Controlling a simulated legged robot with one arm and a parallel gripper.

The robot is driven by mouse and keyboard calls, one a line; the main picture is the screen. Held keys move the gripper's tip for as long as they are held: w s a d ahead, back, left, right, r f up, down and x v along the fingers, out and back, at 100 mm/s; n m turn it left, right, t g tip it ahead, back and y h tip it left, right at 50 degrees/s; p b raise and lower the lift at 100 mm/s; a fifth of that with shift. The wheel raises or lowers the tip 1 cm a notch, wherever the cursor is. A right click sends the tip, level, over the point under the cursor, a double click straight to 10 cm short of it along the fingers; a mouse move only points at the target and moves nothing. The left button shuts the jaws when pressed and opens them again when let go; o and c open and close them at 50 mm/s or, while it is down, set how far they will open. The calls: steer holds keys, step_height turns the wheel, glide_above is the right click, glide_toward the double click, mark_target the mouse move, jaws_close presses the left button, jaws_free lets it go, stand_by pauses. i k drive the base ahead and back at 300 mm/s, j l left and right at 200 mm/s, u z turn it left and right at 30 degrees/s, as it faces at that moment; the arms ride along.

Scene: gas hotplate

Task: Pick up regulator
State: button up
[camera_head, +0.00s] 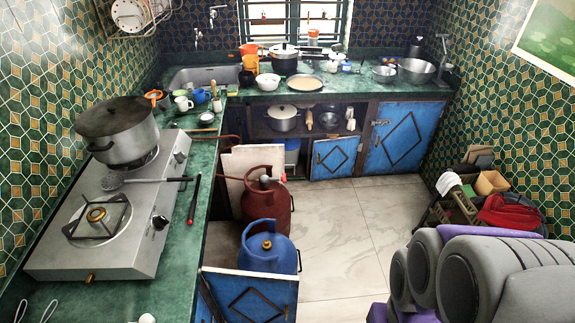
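A small pale fitting that looks like the regulator (265,181) sits at the top of the red gas cylinder (266,208). A short red piece beside it may be part of a hose; it is too small to tell. The red cylinder stands on the floor beside the left counter. A blue gas cylinder (268,246) stands nearer, with a brass-coloured valve on top and no regulator visible on it. Grey and purple parts of my own arm fill the lower right. My gripper cannot be made out in this view.
A gas stove (118,255) with a large pot (118,133) stands on the left counter. An open blue cabinet door (250,293) stands in front of the blue cylinder. The tiled floor (345,230) is clear to the cylinders' right. A cluttered rack (462,205) stands by the right wall.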

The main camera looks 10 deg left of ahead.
mark_target(264, 181)
steer(key=i+l, duration=0.3)
steer(key=i, duration=0.2)
steer(key=i+l, duration=0.35)
steer(key=i, duration=0.2)
steer(key=i+l, duration=0.3)
steer(key=i, duration=1)
steer(key=i+l+u, duration=0.1)
steer(key=i, duration=0.75)
steer(key=i+u, duration=0.15)
steer(key=u, duration=3.6)
